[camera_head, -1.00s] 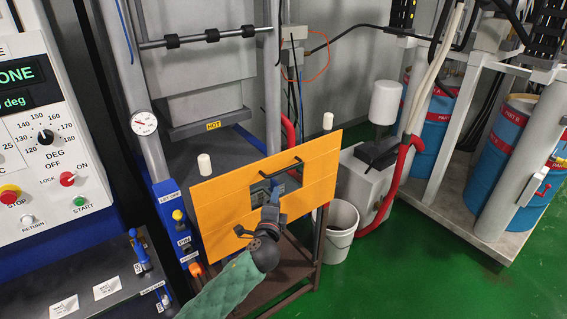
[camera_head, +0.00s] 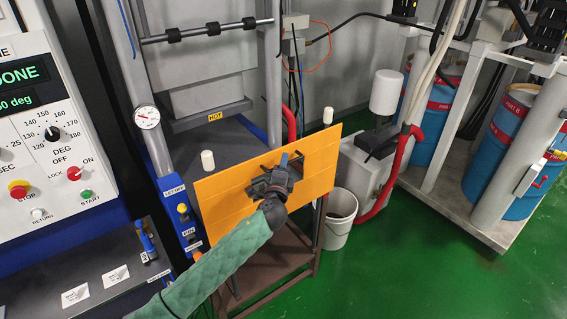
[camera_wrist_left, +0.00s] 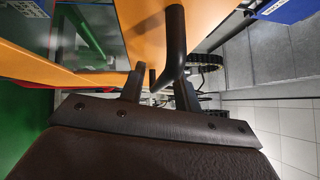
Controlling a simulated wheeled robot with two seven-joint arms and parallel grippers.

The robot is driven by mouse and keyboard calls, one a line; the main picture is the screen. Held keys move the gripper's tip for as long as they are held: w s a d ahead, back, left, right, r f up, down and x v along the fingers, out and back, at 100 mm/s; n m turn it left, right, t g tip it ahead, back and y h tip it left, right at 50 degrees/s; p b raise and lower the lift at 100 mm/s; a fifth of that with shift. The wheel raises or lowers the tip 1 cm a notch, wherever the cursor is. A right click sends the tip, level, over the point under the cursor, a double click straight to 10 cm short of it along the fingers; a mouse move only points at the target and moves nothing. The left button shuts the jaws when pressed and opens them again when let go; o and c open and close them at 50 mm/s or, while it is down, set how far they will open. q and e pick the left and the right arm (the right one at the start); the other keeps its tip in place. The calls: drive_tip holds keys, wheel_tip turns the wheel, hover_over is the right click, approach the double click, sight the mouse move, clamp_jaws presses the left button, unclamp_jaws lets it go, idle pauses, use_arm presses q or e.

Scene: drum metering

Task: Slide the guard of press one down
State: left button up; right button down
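The guard of press one is an orange panel (camera_head: 225,205), tilted in the head view, in front of the press under the HOT label. My left gripper (camera_head: 283,172) is in front of the middle of the panel and covers part of it. In the left wrist view, the two dark fingers of my left gripper (camera_wrist_left: 158,88) stand apart. A black bar handle (camera_wrist_left: 175,40) on the orange panel (camera_wrist_left: 145,25) reaches down toward the gap between them. I cannot tell whether the fingers touch it. My right gripper is not in view.
The control console (camera_head: 50,150) stands at the left, with a blue button post (camera_head: 178,210) beside the guard. A white bucket (camera_head: 340,215) and a red hose (camera_head: 398,170) are to the right. Blue drums (camera_head: 507,140) stand in a frame; the green floor (camera_head: 410,275) is clear.

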use_arm(q)
clamp_jaws()
drive_tip(key=shift+f, duration=0.15)
